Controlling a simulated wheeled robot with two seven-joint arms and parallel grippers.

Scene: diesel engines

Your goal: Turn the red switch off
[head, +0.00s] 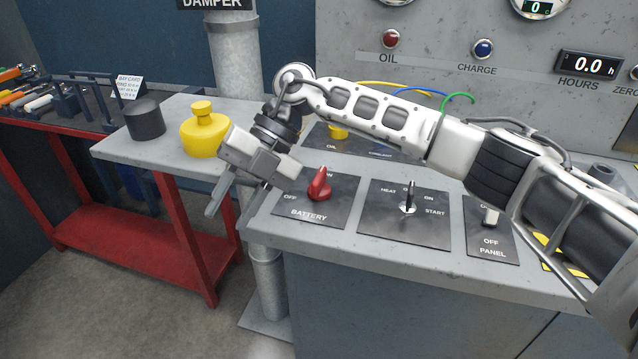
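The red switch (319,187) stands on a black plate labelled BATTERY (309,214) on the grey console. OFF is printed at its left and ON above it, partly hidden by my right arm. Its handle points up, towards the ON side. My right gripper (229,214) is to the left of the switch, near the console's left edge, with its fingers pointing down. The fingers are apart with nothing between them, and they do not touch the switch. My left gripper is not in view.
Right of the battery plate are a HEAT/START key switch (408,208) and a PANEL switch (490,216). A yellow knob-topped object (205,134) and a dark cylinder (145,120) stand on the grey surface at left. A vertical pipe (236,62) rises behind the gripper.

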